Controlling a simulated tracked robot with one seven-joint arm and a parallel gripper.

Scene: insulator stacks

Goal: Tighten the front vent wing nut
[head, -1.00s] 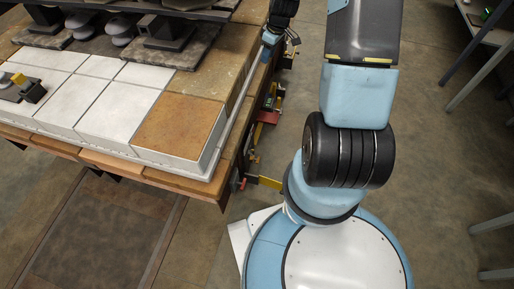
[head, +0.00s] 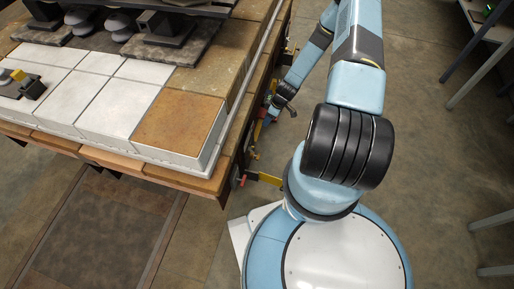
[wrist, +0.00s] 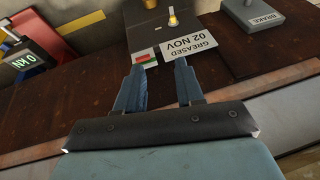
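I cannot make out a wing nut for certain in either view. In the wrist view a small brass-coloured fitting (wrist: 172,19) stands on a dark grey block, above a white tag reading "GREASED 02 NOV" (wrist: 195,49); I cannot tell whether it is the nut. My gripper (wrist: 160,70) is open, its two blue fingers apart with nothing visibly held between them. The fingertips point toward the tag and a small red-and-green marker (wrist: 145,57). In the head view my gripper (head: 269,116) is low beside the bench's right side, partly hard to see.
The bench has white blocks (head: 95,101) and a brown tile (head: 178,121) on top. A "BRAKE" labelled part (wrist: 257,18) is at right and a "0 KN" labelled part (wrist: 22,61) at left in the wrist view. Open floor (head: 425,130) lies right of my arm.

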